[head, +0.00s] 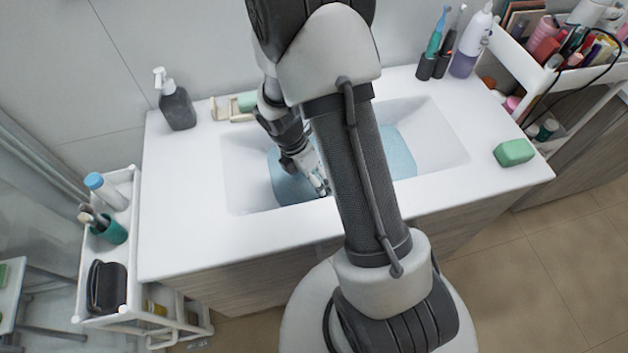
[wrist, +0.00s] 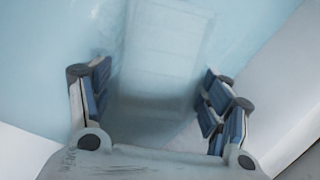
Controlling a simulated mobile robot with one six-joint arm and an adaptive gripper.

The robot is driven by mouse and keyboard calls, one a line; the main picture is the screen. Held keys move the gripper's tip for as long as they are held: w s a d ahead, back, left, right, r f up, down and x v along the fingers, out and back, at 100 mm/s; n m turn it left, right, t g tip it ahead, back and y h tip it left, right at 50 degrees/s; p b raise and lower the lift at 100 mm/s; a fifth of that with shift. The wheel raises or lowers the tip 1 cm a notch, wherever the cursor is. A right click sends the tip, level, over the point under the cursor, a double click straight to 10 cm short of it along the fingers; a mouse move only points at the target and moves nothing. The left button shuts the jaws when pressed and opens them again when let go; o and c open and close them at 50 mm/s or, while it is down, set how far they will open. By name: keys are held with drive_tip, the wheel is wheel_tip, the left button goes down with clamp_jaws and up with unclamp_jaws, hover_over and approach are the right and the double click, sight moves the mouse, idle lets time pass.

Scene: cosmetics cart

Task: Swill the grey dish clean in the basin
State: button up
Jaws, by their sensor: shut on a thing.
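The white basin (head: 440,150) is set in the counter and holds pale blue water (head: 290,185). My gripper (head: 320,185) reaches down into the basin, left of its middle. In the wrist view my gripper (wrist: 155,90) has its two fingers on either side of the grey dish (wrist: 160,50) and is shut on it. The dish looks blurred and bluish, with faint slat lines, as if under the water (wrist: 40,70). In the head view I cannot make out the dish; my arm hides part of the basin.
A dark pump bottle (head: 178,108) and a cream holder (head: 226,110) with a green bar (head: 247,101) stand behind the basin at left. A green block (head: 514,152) lies on the right counter. Carts (head: 128,190) flank both sides. The counter's front left is clear.

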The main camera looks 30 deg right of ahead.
drive_tip(key=shift+s+a+f, duration=0.1)
drive_tip(key=shift+a+f, duration=0.2)
drive_tip(key=shift+a, duration=0.15)
drive_tip(key=shift+s+d+p, duration=0.15)
drive_tip(key=shift+d+p, duration=0.05)
drive_tip(key=shift+p, duration=0.3)
idle(0.5)
drive_tip(key=shift+a, duration=0.2)
idle(0.3)
drive_tip(key=shift+d+p, duration=0.25)
drive_tip(key=shift+p, duration=0.25)
drive_tip(key=shift+a, duration=0.2)
idle(0.5)
drive_tip(key=shift+r+p, duration=0.1)
drive_tip(key=shift+p, duration=0.25)
